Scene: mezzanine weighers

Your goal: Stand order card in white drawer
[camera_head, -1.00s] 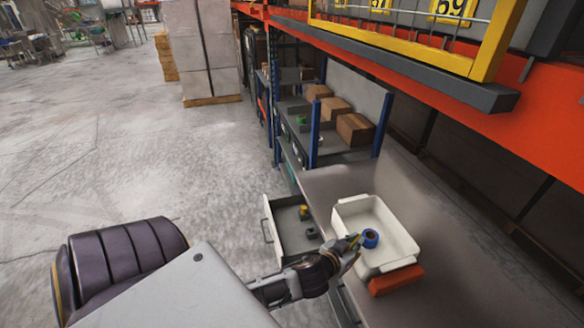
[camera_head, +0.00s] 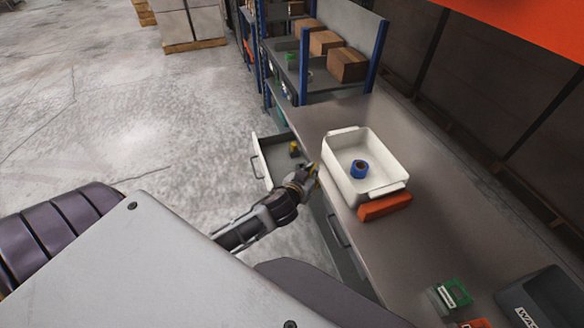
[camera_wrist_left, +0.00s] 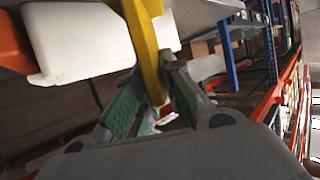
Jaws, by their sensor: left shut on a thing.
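The open drawer (camera_head: 259,162) has a pale front and a dark inside, and juts out from the left side of the bench. A small yellow item (camera_head: 295,149) is in it. My left gripper (camera_head: 311,174) is just right of the drawer, beside the left wall of the white bin. It is shut on a thin yellow strip-like thing, seemingly the order card seen edge-on. In the left wrist view the yellow card (camera_wrist_left: 143,45) runs up from between the fingers of the gripper (camera_wrist_left: 156,100). My right gripper is not in view.
The white bin (camera_head: 391,187) on the grey bench (camera_head: 445,215) holds a blue roll (camera_head: 359,169). An orange block (camera_head: 385,206) sits against its front. A green item (camera_head: 454,293) and a dark device (camera_head: 545,300) are at lower right. Shelves with cardboard boxes (camera_head: 347,64) stand behind.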

